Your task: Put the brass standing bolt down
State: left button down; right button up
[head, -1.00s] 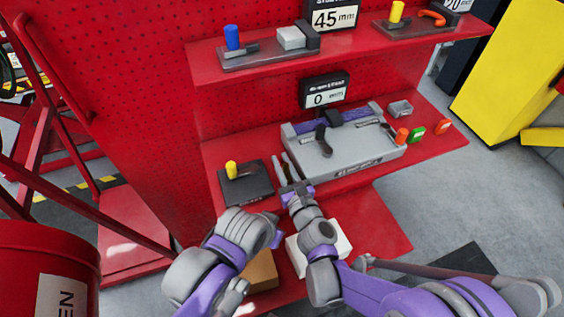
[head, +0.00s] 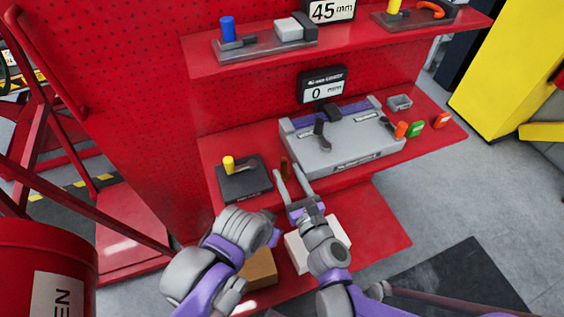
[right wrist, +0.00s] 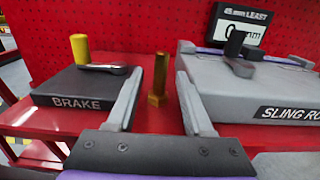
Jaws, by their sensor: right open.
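The brass bolt (head: 284,168) stands upright on the red lower shelf, between the brake block and the grey sling box. In the right wrist view the bolt (right wrist: 158,80) shows in the gap between my fingers, with clear space on both sides. My right gripper (head: 287,171) is open, its fingers pointing at the shelf; in the right wrist view both fingers (right wrist: 159,92) are spread and touch nothing. I cannot tell how deep the bolt sits between the tips. My left arm (head: 215,250) is at the lower middle; its jaws cannot be made out.
The black brake block (head: 243,184) with a yellow knob is left of the bolt. The grey sling box (head: 345,150) with levers is close on the right, under a display reading 0 mm (head: 323,88). An upper shelf (head: 350,48) overhangs. A white box (head: 335,229) is below.

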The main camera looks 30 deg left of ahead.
jog(key=v, duration=0.5)
jog(key=shift+s+d+b, duration=0.25)
jog(key=shift+d+b, duration=0.05)
